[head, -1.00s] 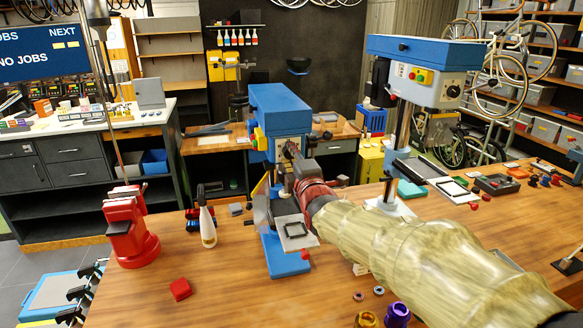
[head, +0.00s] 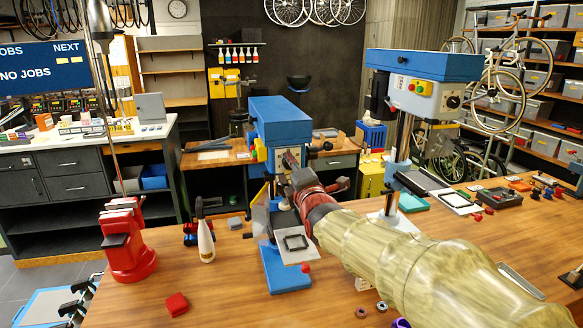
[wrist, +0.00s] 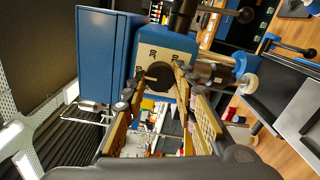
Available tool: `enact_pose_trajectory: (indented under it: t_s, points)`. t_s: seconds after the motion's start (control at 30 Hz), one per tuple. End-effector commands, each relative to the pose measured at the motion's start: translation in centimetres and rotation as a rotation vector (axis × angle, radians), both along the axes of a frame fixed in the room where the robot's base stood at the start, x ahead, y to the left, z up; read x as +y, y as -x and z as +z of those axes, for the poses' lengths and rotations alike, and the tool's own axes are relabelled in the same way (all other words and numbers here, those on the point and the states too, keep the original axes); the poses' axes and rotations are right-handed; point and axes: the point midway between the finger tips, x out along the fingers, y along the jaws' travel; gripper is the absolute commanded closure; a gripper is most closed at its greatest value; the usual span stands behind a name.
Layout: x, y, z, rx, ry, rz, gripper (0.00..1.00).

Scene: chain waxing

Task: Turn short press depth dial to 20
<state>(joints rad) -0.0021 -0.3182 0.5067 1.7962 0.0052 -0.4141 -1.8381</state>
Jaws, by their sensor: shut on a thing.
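The short press (head: 280,122) is the blue drill press on the bench in the middle of the head view. In the wrist view its blue housing (wrist: 105,50) fills the upper left, beside a pale panel (wrist: 178,47) with dark numbers. The depth dial (wrist: 160,75) is a dark round knob on that panel, partly covered by my fingers. My gripper (wrist: 160,86) has its yellow fingers on either side of the dial, shut on it. The digits are rotated and small, and I cannot tell the setting.
A taller blue press (head: 425,80) stands to the right. A red vise (head: 127,240), a white bottle (head: 205,232) and a red block (head: 177,304) are left of the short press. A plate with a black frame (head: 294,243) is at its front.

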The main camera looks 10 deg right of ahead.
Motion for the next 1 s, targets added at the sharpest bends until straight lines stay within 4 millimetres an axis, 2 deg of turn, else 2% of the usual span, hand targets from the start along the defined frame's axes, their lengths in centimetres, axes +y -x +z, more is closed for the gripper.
enact_pose_trajectory:
  t_s: [0.33, 0.67, 0.83, 1.0]
  points:
    - [0.0, 0.0, 0.0, 0.001, -0.001, 0.000, 0.54]
    - [0.0, 0.2, 0.0, 0.000, -0.001, 0.000, 0.54]
    - [0.0, 1.6, 0.1, -0.001, -0.001, 0.000, 0.54]
    - [0.0, 4.6, 0.1, -0.002, -0.001, 0.001, 0.54]
